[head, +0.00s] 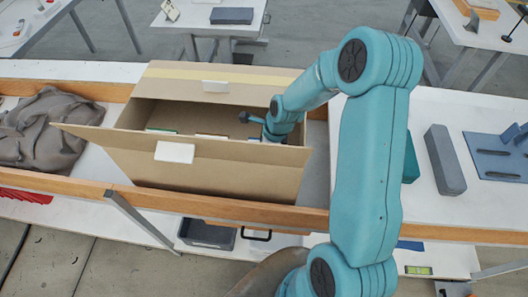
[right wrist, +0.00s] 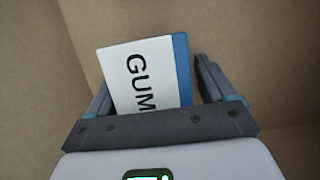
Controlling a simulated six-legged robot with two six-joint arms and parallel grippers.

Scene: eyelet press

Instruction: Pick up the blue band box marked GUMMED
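The box marked with the letters GUM (right wrist: 138,72) is white with a blue band along its right edge in the right wrist view. The rest of its word is hidden behind the gripper's body. My right gripper (right wrist: 152,75) is open, with one finger on each side of this box. A gap shows between the blue band and the right finger; the left finger is close to the box's left edge. In the head view my right arm reaches down into an open cardboard carton (head: 210,172), and the fingers are hidden there. My left gripper is not in view.
Carton flaps stand open around the arm, and edges of other items (head: 210,136) show inside. A grey cloth bag (head: 50,130) lies left of the carton. A dark grey block (head: 444,160) and a blue plate fixture (head: 495,158) stand on the right. Wooden rails edge the bench.

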